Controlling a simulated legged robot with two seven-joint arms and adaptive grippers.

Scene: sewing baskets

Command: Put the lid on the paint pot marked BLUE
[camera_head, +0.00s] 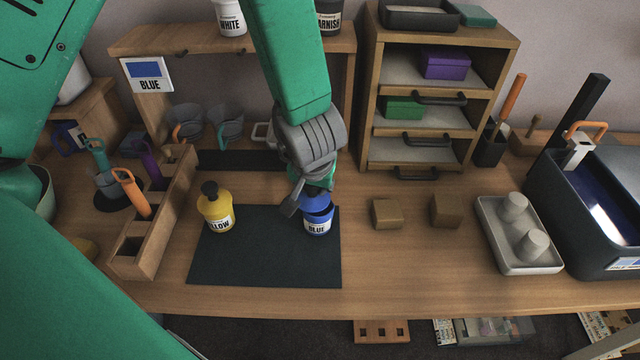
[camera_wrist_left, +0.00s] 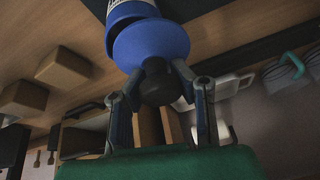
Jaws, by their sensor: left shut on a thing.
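The paint pot marked BLUE (camera_head: 317,226) stands upright on the dark mat near its right edge. A blue lid (camera_head: 316,202) with a dark knob is over the pot's mouth. My left gripper (camera_head: 309,193) reaches down from above and is shut on the lid's knob. The left wrist view shows the knob (camera_wrist_left: 157,82) between the fingers, with the blue lid (camera_wrist_left: 150,44) against or just off the pot (camera_wrist_left: 130,12). The lid looks slightly tilted; I cannot tell whether it is fully seated. My right gripper is not in view.
A yellow pot (camera_head: 216,210) with a dark-knobbed lid stands left on the dark mat (camera_head: 260,262). Two wooden blocks (camera_head: 388,213) sit to the right. A wooden tool rack (camera_head: 152,235) stands left, a drawer unit (camera_head: 367,125) behind. The front of the mat is clear.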

